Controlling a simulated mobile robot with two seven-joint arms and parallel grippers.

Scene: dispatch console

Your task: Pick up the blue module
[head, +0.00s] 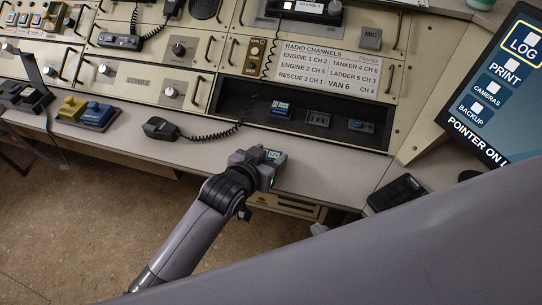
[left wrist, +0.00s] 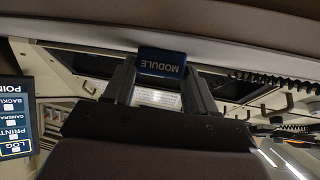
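The blue module (left wrist: 161,63) with white MODULE lettering, upside down in the left wrist view, sits between the two fingertips of my left gripper (left wrist: 160,78). The fingers lie close against both its sides. In the head view my left gripper (head: 262,163) is over the front edge of the desk, with the held module (head: 274,156) at its tip, mostly hidden by the gripper. My right gripper is not in view.
A recessed bay (head: 318,118) beyond the gripper holds a blue-fronted unit (head: 281,108) and a small blue part (head: 357,125). A handset (head: 160,129) with coiled cord lies left. A black device (head: 396,193) and screen (head: 505,85) stand right. Desk (head: 325,172) right of the gripper is clear.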

